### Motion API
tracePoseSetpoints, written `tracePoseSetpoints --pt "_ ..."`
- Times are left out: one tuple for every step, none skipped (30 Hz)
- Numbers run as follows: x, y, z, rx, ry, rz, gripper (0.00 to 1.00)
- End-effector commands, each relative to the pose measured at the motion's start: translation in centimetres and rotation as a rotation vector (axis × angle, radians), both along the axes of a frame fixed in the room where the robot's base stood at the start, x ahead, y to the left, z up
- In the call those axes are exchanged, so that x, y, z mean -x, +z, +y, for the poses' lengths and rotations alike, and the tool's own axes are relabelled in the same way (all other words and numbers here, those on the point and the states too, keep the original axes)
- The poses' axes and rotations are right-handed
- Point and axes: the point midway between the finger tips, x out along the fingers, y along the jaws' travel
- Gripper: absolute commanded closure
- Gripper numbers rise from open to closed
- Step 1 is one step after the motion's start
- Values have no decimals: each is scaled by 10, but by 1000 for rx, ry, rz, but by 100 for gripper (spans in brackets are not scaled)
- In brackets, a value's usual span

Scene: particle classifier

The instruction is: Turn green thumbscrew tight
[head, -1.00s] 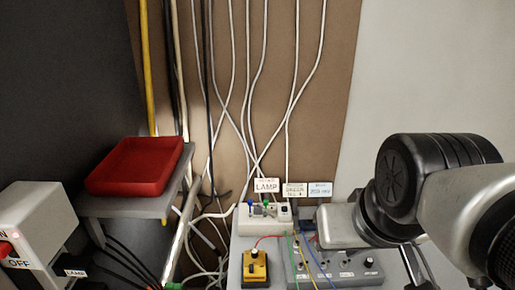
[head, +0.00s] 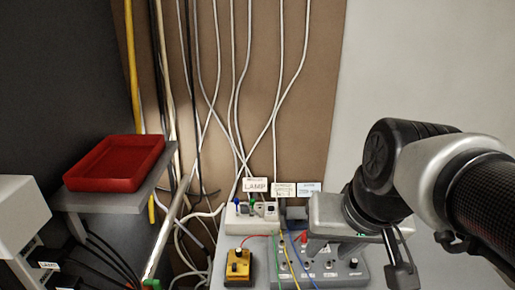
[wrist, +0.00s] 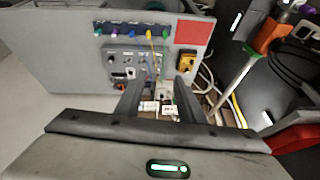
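Several green parts show, and I cannot tell for sure which is the thumbscrew. In the wrist view, a green knob (wrist: 166,33) ends a row of coloured knobs along the grey board. A green piece (wrist: 253,52) also sits at the top of a pale rod, below an orange part. In the head view, a small green piece (head: 152,284) shows low at the metal rod's foot. My gripper (wrist: 158,85) is open, with two dark fingers apart and nothing held. It hovers over the board and touches no green part that I can see.
A grey control box (head: 330,272) with wires and a yellow box (head: 238,266) stand on the board. A power strip (head: 240,218) with labels is behind. A red tray (head: 115,163) rests on a shelf at left. Cables hang along the wall.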

Motion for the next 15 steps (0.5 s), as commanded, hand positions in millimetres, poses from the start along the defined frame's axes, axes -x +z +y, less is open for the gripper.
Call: tracePoseSetpoints --pt "-6 -11 5 -30 -16 34 65" --pt "-10 -15 9 -51 -27 52 65" --pt "-15 -21 13 -80 -41 78 65" --pt "-19 -26 18 -103 -52 98 65" --pt "-23 -31 22 -129 -63 118 65" --pt "-30 -39 27 -165 -83 146 65" --pt "-35 -45 32 -194 -98 169 65" --pt "-41 -51 37 -225 -115 193 65" --pt "-50 -62 44 -274 -141 229 65" --pt "-57 -69 51 -318 -167 258 65" --pt "-64 -78 57 -364 -196 290 65" --pt "-75 -90 66 -433 -237 334 65" --pt "-84 -98 74 -486 -267 366 65" --pt "-93 -107 80 -542 -301 399 65" --pt "-106 -118 88 -616 -346 439 65"
